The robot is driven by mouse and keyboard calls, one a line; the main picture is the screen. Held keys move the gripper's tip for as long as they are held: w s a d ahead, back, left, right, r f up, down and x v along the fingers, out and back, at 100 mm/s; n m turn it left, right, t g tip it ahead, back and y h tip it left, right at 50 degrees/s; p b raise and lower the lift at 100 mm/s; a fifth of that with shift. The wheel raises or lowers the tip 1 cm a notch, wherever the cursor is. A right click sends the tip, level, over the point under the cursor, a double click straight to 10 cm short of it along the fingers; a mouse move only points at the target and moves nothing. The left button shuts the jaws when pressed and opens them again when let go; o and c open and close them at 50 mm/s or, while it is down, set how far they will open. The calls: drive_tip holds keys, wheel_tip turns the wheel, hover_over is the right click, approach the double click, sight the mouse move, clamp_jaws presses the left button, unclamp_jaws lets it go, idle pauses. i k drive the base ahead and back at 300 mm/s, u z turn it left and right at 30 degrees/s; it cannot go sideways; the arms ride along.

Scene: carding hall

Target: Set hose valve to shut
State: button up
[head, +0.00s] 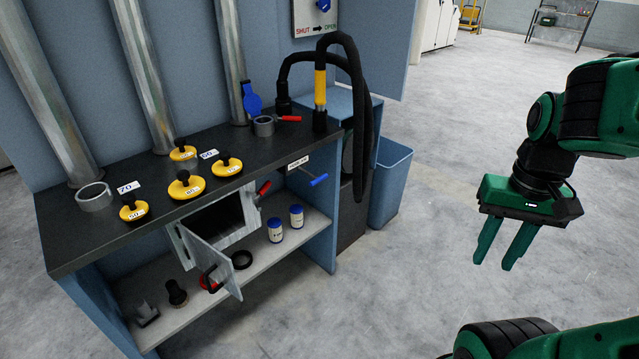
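A wall panel (309,31) at the top carries a blue knob (323,5) and the words SHUT and OPEN with an arrow from SHUT to OPEN; its top is cut off. A blue-handled lever (318,180) sticks out from the bench's right front, under a small white label (298,163) too small to read surely. I cannot tell which one is the hose valve. Black hoses (345,60), one with a yellow sleeve, loop beside the bench's right end. My gripper (494,265) is open and empty, pointing down over the floor, well right of the bench.
The dark bench top (80,232) holds yellow knobbed discs (186,187) and grey rings (95,196). A small cabinet door (212,262) hangs open at the front. A blue bin (393,190) stands right of the bench. The floor between bench and gripper is clear.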

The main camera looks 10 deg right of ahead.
sight(317, 180)
drive_tip(key=u, duration=0.1)
drive_tip(key=i, duration=1)
drive_tip(key=z, duration=1.1)
drive_tip(key=k, duration=0.75)
drive_tip(key=u, duration=0.25)
drive_tip(key=i, duration=0.5)
drive_tip(key=u, duration=0.05)
